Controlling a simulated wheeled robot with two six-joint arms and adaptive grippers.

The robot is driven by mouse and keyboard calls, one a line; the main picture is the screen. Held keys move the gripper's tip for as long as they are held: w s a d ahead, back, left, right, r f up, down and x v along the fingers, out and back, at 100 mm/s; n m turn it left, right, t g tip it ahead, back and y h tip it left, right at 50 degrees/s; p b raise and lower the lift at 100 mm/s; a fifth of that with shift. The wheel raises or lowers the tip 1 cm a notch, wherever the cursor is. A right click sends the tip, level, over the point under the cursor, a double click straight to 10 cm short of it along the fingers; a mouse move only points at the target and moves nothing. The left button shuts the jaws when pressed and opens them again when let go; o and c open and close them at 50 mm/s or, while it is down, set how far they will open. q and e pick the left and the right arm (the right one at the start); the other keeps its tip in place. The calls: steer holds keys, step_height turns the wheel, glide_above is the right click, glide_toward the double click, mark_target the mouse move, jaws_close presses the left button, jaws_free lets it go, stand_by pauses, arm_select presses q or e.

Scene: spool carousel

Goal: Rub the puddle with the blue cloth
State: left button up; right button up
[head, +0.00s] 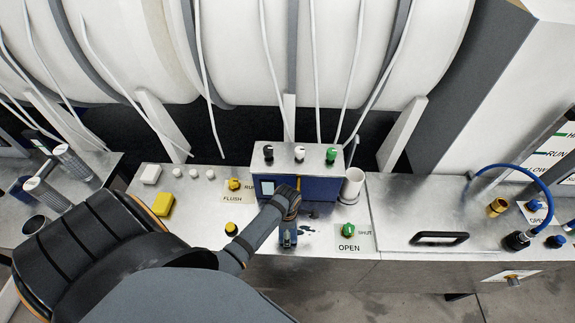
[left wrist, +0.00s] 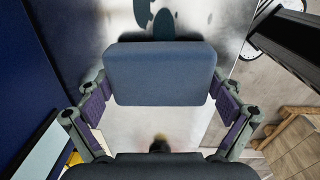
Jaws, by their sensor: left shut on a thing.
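The blue cloth (left wrist: 160,73) is a folded pad between the two fingers of my left gripper (left wrist: 160,100), which is shut on it. In the head view my left gripper (head: 288,232) is over the steel top, in front of the blue box, and a bit of the cloth (head: 288,242) shows below it. The puddle (head: 308,231) shows as small dark patches just right of the gripper; the gripper and cloth may hide part of it. In the left wrist view dark patches (left wrist: 163,24) lie beyond the cloth's far edge. I cannot tell whether the cloth touches the steel. My right gripper is not in view.
A blue box (head: 322,188) with three knobs stands behind the gripper. A white cup (head: 352,185) is beside it. A green knob (head: 348,230) is to the right, and a yellow-and-black knob (head: 231,228) to the left. A lid with a black handle (head: 439,238) lies further right.

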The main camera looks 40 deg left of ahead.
arm_select(q)
steer(key=r, duration=0.5)
steer(key=shift+a+r, duration=0.1)
steer(key=shift+a, duration=0.2)
steer(key=shift+r, duration=0.45)
steer(key=shift+r, duration=1.5)
steer(key=shift+f, duration=0.1)
